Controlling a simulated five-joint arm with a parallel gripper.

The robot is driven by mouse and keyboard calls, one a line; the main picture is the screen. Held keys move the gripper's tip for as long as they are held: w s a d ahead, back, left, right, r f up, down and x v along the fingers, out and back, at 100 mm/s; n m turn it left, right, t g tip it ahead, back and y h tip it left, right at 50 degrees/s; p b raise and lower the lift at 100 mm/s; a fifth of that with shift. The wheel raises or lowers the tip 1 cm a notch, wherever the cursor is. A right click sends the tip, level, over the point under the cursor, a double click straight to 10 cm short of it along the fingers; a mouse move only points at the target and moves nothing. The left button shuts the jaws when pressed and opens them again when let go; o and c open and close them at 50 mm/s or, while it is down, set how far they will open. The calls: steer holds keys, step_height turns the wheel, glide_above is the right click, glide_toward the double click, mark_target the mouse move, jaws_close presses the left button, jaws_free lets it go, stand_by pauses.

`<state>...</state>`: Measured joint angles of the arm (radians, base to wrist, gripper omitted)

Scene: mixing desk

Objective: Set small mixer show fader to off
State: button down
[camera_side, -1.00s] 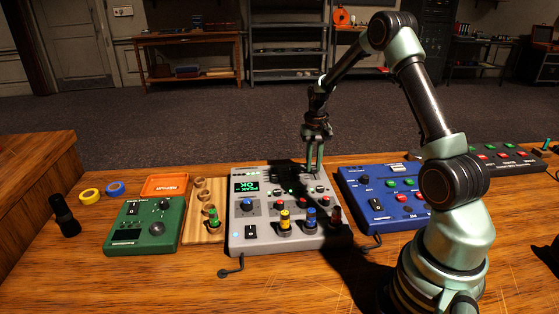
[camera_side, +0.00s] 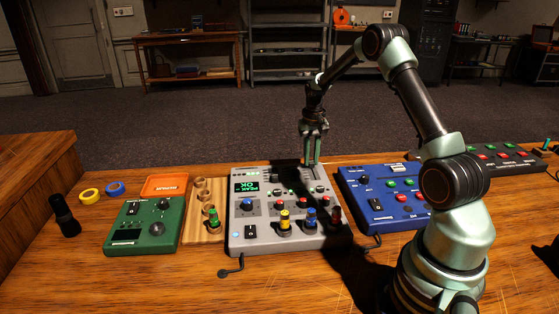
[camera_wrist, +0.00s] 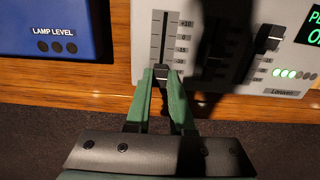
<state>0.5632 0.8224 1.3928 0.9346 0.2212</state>
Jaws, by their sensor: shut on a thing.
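The grey mixer (camera_side: 272,232) lies on the wooden desk, with a lit green display and coloured knobs. In the wrist view, a scaled fader slot (camera_wrist: 164,30) runs up its panel (camera_wrist: 148,20). The dark fader cap (camera_wrist: 162,71) sits at the lower end of that slot, between my two green fingertips. My gripper (camera_side: 312,160) is shut on the cap, close to the mixer's far edge; it also shows in the wrist view (camera_wrist: 162,76). The fingers partly hide the cap. No name for this fader is readable.
A blue box (camera_side: 385,205) lies right of the mixer in the side view. A green box (camera_side: 135,235) and wooden holder lie left.

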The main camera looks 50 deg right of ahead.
mark_target(311, 161)
steer(key=c, duration=0.8)
jaws_free()
steer(key=shift+w+d+r, duration=0.1)
steer(key=shift+w+d, duration=0.05)
steer(key=shift+o, duration=0.2)
step_height(311, 161, up, 12)
